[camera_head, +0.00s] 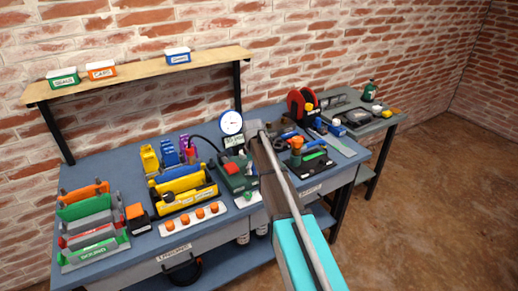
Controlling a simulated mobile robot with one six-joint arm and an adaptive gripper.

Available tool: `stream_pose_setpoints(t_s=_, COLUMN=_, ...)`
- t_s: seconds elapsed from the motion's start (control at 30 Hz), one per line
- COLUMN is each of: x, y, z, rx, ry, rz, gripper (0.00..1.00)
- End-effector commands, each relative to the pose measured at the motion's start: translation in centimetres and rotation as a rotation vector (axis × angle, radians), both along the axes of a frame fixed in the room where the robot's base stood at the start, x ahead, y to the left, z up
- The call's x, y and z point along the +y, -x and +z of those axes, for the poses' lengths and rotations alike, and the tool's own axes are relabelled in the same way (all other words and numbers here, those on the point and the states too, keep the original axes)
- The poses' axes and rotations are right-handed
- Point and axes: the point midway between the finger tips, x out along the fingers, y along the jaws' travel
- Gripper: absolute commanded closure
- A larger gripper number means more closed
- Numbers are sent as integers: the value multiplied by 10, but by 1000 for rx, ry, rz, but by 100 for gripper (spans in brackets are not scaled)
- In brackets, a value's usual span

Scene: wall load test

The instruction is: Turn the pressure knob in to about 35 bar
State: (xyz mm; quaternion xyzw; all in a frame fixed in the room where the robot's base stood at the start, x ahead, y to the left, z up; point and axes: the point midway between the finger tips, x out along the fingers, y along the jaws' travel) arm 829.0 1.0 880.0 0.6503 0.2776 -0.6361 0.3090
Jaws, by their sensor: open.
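A round white pressure gauge (231,123) stands upright at the back of the bench; its needle is too small to read. Below it is a dark green unit (233,181) with a red part on top. I cannot make out which part is the pressure knob; it may be hidden behind my arm. My arm reaches in from the lower right across the bench. My gripper (257,130) is at its far end, just right of the gauge, small and mostly seen from behind. Its fingers are hard to make out, and I see nothing held in it.
Left of the green unit stand a yellow tray (182,202), a white strip with orange knobs (192,220) and a green rack (96,252). Right of my arm are an orange-topped fixture (297,145) and a red reel (295,103). A wooden shelf (140,75) hangs above.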

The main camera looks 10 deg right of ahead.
Motion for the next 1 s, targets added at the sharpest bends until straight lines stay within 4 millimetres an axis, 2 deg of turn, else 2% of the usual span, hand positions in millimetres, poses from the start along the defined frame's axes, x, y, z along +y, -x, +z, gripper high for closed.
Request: stream_pose_setpoints(t_s=1.0, x=-1, y=1, z=0, rx=0, ry=0, rz=666, gripper=0)
